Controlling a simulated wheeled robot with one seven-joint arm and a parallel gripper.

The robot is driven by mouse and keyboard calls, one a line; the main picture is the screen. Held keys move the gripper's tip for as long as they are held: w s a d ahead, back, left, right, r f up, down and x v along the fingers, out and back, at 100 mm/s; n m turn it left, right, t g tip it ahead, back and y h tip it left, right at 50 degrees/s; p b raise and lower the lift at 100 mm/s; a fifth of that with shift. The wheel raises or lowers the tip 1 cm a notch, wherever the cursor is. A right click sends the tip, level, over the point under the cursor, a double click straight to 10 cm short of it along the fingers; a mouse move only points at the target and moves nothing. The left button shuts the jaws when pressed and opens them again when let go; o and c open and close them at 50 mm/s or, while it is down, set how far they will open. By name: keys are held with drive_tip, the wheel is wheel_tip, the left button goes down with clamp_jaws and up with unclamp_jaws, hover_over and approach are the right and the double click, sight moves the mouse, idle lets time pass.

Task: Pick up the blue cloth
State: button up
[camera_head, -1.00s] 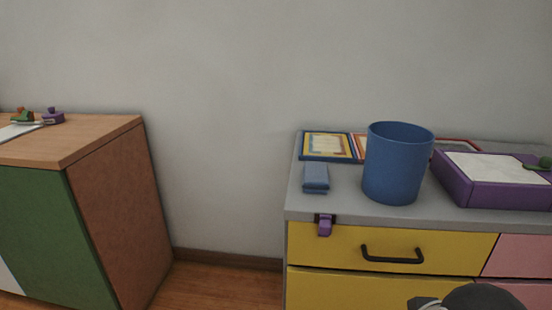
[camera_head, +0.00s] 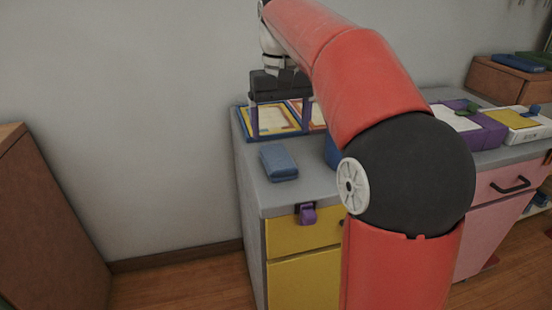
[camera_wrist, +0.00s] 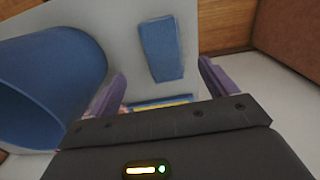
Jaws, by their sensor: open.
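The blue cloth (camera_head: 279,162) is a small folded pad lying on the grey top of the drawer cabinet, near its left front edge. It also shows in the wrist view (camera_wrist: 161,50), ahead of the fingers and apart from them. My gripper (camera_head: 279,122) is above the cabinet top, beyond the cloth toward the wall, over the framed cards. In the wrist view my gripper (camera_wrist: 160,78) has its two purple fingers spread wide with nothing between them.
A blue bin (camera_wrist: 60,75) stands beside the cloth; in the head view my red arm mostly hides it. Framed cards (camera_head: 270,119) lie at the back. A purple tray (camera_head: 470,130) is farther right. A purple clip (camera_head: 307,214) hangs on the front edge.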

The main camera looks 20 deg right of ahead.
sight(278, 156)
drive_tip(key=f, duration=0.2)
drive_tip(key=f+b, duration=0.1)
drive_tip(key=f, duration=0.4)
drive_tip(key=shift+w+a+f, duration=0.15)
drive_tip(key=shift+w+a, duration=0.1)
drive_tip(key=shift+c, duration=0.3)
drive_tip(key=c, duration=1)
